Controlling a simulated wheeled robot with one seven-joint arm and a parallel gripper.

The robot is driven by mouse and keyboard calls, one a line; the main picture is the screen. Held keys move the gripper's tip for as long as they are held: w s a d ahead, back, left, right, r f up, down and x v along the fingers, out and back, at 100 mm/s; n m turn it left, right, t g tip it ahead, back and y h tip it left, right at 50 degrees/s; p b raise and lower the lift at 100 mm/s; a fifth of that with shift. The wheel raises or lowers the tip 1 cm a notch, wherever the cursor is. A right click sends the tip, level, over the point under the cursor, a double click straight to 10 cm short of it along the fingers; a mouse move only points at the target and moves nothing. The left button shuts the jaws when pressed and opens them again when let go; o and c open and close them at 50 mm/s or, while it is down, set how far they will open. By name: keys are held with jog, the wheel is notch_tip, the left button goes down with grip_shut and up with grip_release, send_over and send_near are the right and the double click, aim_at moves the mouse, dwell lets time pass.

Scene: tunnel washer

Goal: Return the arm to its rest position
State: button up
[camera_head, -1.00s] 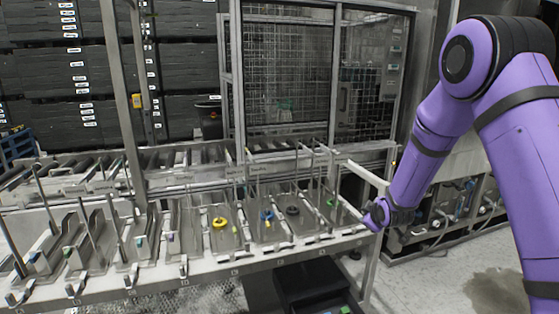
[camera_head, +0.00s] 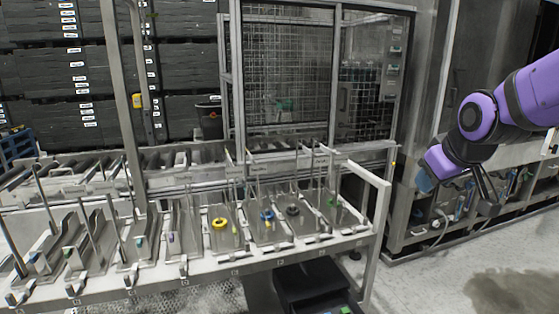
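My purple arm (camera_head: 530,95) comes in from the right edge and is folded at a dark-banded joint. My gripper (camera_head: 487,200) is a dark shape at the end of the arm, hanging in the air to the right of the rack. It is clear of the rack and in front of the machine at the right. It is small and dark here, so I cannot tell whether its fingers are open or shut. I see no object held in it.
A metal rack (camera_head: 205,273) with slanted slots and upright rods runs along the left and middle. Yellow (camera_head: 220,223), blue (camera_head: 267,216) and dark (camera_head: 292,210) rings sit in its slots. A mesh guard (camera_head: 290,70) stands behind. Bare floor (camera_head: 440,285) lies at lower right.

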jog(key=s+r+m+g, duration=0.1)
jog(key=s, duration=0.9)
jog(key=s+r+m+g, duration=0.1)
jog(key=s+m, duration=0.1)
jog(key=s, duration=0.8)
jog(key=shift+s+r+m, duration=0.2)
jog(key=shift+r+m, duration=0.1)
jog(key=shift+r, duration=0.1)
jog(key=shift+o, duration=0.2)
dwell(3.0)
